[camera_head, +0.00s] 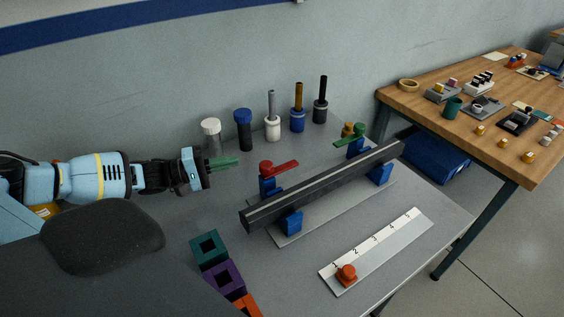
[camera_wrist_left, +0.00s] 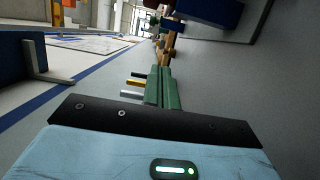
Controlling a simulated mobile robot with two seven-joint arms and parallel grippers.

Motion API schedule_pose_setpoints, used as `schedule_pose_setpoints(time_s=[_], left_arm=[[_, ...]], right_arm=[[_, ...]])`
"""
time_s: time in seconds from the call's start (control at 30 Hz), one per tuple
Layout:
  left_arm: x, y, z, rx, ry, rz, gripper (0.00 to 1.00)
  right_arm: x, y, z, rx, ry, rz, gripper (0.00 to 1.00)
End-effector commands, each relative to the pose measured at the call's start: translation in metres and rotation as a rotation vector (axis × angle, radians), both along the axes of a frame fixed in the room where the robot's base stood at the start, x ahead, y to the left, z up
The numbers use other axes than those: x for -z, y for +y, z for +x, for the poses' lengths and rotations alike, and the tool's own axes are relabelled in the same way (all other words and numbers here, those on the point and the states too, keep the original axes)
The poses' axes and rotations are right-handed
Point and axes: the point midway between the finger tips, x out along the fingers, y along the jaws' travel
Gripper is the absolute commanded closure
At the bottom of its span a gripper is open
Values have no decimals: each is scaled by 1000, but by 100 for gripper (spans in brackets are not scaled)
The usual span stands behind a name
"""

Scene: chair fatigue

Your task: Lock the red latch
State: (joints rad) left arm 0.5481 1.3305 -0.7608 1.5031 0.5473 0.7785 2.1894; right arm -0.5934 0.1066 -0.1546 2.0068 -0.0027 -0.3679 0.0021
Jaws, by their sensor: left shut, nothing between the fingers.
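The red latch (camera_head: 280,167) is a red lever on a blue post at the near left end of a fixture on the grey table. Its arm points right, beside the dark bar (camera_head: 325,186) that lies across the blue supports. My left gripper (camera_head: 236,162), with green fingers, is to the left of the latch and apart from it. Its fingers are together and hold nothing; they also show in the left wrist view (camera_wrist_left: 162,80). A green latch (camera_head: 350,137) sits at the fixture's far end. My right gripper is not in view.
Several cylinders and handled tools, including a blue-capped one (camera_head: 244,130), stand along the wall behind the fixture. A numbered strip (camera_head: 385,250) with an orange knob (camera_head: 346,274) lies in front. Square blocks (camera_head: 223,278) are at the near left. A wooden table (camera_head: 450,125) stands right.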

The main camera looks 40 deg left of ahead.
Motion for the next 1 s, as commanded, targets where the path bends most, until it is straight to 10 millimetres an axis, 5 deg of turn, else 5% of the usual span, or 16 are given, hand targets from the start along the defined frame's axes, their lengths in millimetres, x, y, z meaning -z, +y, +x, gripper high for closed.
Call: schedule_pose_setpoints(time_s=[0.27,0.87,1.0], left_arm=[[-1,-11,14,1,-4,-1,100],[-2,-62,83,1,-5,4,100],[-4,-77,74,2,-3,0,100]], right_arm=[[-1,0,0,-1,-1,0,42],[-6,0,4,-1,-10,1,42],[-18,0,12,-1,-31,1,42]])
